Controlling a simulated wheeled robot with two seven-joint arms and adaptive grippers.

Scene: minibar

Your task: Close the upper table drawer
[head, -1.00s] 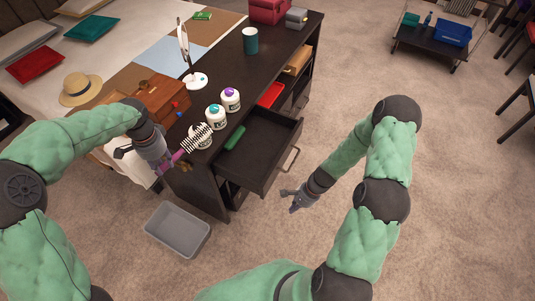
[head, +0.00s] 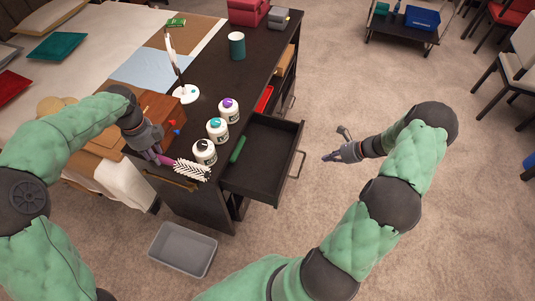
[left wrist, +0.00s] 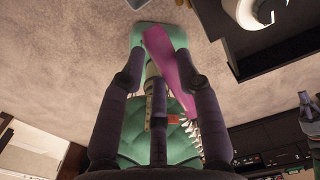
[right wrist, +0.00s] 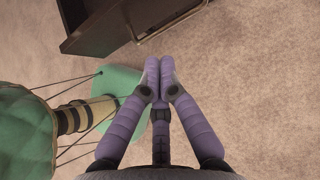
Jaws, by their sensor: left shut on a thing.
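The upper table drawer (head: 264,165) is pulled out of the dark table (head: 247,80), with its metal handle (head: 298,165) on the front. A green object (head: 238,149) lies inside it. The drawer's dark outside also shows in the right wrist view (right wrist: 110,22). My right gripper (head: 329,157) is shut and empty, to the right of the drawer front and apart from it; its fingertips meet in the right wrist view (right wrist: 160,66).
Several white bottles (head: 217,129) stand on the table beside the drawer. A mirror (head: 186,94), a teal cup (head: 237,46) and a brown box (head: 158,108) are behind them. A grey bin (head: 183,250) stands on the floor. The carpet right of the drawer is clear.

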